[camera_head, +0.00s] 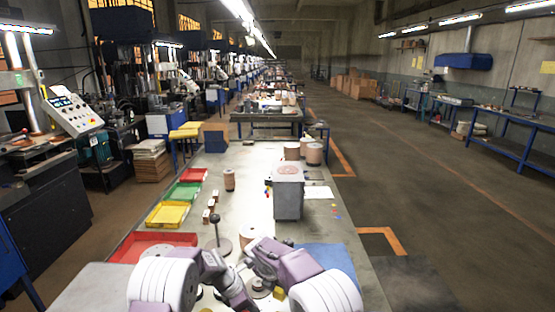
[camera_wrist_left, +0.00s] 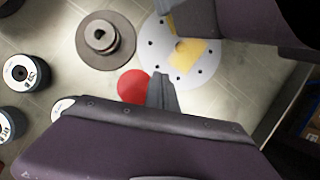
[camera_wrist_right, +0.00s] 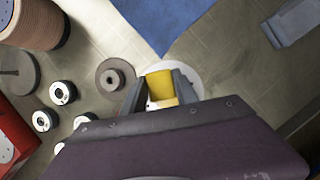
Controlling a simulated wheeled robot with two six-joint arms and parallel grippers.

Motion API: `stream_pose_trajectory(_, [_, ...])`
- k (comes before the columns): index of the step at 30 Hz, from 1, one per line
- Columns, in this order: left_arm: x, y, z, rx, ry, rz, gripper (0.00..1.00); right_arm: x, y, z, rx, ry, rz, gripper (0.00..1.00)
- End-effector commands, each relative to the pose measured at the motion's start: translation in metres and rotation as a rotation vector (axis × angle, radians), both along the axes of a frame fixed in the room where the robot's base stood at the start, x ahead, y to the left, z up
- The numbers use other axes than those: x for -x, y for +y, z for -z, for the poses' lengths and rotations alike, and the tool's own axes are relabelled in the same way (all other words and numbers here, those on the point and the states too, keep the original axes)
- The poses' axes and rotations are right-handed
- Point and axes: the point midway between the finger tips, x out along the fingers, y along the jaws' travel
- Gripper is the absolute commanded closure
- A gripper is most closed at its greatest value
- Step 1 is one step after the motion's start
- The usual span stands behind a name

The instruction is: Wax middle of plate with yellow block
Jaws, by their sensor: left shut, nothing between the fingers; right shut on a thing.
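The yellow block (camera_wrist_right: 162,87) is between the fingers of my right gripper (camera_wrist_right: 161,90), which is shut on it. The block is over the white plate (camera_wrist_right: 194,77), near its middle. In the left wrist view, yellow shows over the middle of the plate (camera_wrist_left: 157,58), which has small dark holes around its rim. Whether the block touches the plate, I cannot tell. My right gripper partly hides the plate there. My left gripper (camera_wrist_left: 162,78) is shut and empty, with its tips close to the plate's lower left edge and beside a red disc (camera_wrist_left: 133,86).
A grey disc with a raised hub (camera_wrist_left: 83,45) lies left of the plate. Several small white-topped cylinders (camera_wrist_right: 62,92) stand near it. A blue sheet (camera_wrist_right: 165,18) lies beyond the plate. Red, yellow (camera_head: 168,214) and green trays line the bench's left side. A grey box (camera_head: 288,200) stands farther back.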

Motion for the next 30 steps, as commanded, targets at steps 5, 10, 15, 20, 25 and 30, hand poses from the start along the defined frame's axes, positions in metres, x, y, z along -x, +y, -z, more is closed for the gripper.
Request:
stream_pose_trajectory(5, [0.001,-0.001,0.001,0.0,0.002,0.0,1.0,0.02,0.002,-0.002,0.001,0.0,-0.004,1.0])
stream_pose_trajectory(10, [0.0,0.0,0.001,0.001,0.001,-0.003,1.0,0.027,0.001,-0.001,0.0,0.001,-0.002,1.0])
stream_pose_trajectory(15, [0.0,0.0,0.001,0.0,0.001,-0.004,1.0,0.032,0.001,-0.002,0.001,0.002,-0.004,1.0])
stream_pose_trajectory(20, [0.0,0.0,0.001,0.0,0.001,-0.004,1.0,0.05,0.001,-0.003,0.002,0.002,-0.003,1.0])
stream_pose_trajectory(25, [0.0,0.0,0.001,0.0,0.001,-0.004,1.0,0.062,0.001,-0.003,0.002,0.002,-0.003,1.0])
stream_pose_trajectory(30, [0.0,0.0,0.001,0.0,0.001,-0.004,1.0,0.062,0.001,-0.003,0.001,0.002,-0.002,1.0])
